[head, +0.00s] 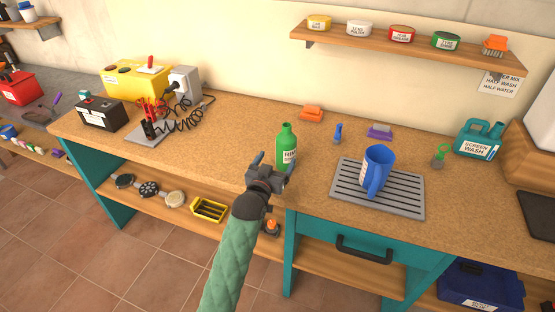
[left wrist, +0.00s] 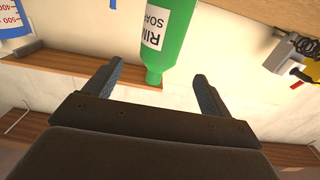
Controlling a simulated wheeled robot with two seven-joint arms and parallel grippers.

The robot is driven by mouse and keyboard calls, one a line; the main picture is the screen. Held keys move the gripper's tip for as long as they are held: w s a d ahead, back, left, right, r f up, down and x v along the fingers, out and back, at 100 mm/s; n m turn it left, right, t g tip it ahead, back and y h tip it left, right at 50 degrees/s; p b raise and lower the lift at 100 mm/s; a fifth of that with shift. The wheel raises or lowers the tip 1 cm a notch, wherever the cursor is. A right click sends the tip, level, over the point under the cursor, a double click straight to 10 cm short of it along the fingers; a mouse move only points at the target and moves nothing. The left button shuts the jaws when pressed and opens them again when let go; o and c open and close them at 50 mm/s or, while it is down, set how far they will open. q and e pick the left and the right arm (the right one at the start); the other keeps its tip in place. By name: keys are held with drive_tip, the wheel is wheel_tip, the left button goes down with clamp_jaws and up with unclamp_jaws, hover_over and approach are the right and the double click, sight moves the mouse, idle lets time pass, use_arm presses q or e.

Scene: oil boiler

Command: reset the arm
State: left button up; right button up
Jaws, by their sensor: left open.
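My left gripper (head: 268,172) is at the end of the green-sleeved arm, over the front edge of the wooden workbench (head: 245,130). Its two fingers are apart with nothing held. A green bottle (head: 286,142) with a white label stands upright on the bench just beyond the fingers, and the gripper hides part of its base. In the left wrist view the bottle (left wrist: 168,40) appears upside down, its neck end lined up with the gap between the open fingers (left wrist: 158,74). I cannot tell how near it is. My right gripper is not in view.
A blue jug (head: 377,168) stands on a grey slatted tray (head: 405,202) to the right. A teal screen-wash can (head: 478,140) is further right. A yellow box (head: 130,80) and black battery (head: 100,114) are at left. A shelf (head: 400,45) hangs above. The bench's left middle is clear.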

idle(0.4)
use_arm(q)
drive_tip(key=s+a+f+g+y, duration=0.2)
drive_tip(key=s+a+f+g, duration=0.25)
drive_tip(key=s+f, duration=0.35)
drive_tip(key=s+a+f+g+y, duration=0.1)
drive_tip(key=s+a+f+g, duration=0.2)
drive_tip(key=s+a+f, duration=0.5)
drive_tip(key=s+a+f+n+g+y, duration=0.1)
drive_tip(key=s+a+g, duration=0.2)
drive_tip(key=s, duration=0.9)
drive_tip(key=s+a+f+n+g+y, duration=0.1)
drive_tip(key=s+a+g, duration=0.15)
drive_tip(key=s, duration=0.95)
drive_tip(key=s+d+f+g, duration=0.1)
drive_tip(key=d+f, duration=0.1)
drive_tip(key=f, duration=1.4)
drive_tip(key=s+d+f+g, duration=0.1)
drive_tip(key=s+d+f, duration=0.1)
drive_tip(key=f, duration=1.4)
drive_tip(key=shift+s+d+f+g, duration=0.3)
drive_tip(key=shift+f+g, duration=0.1)
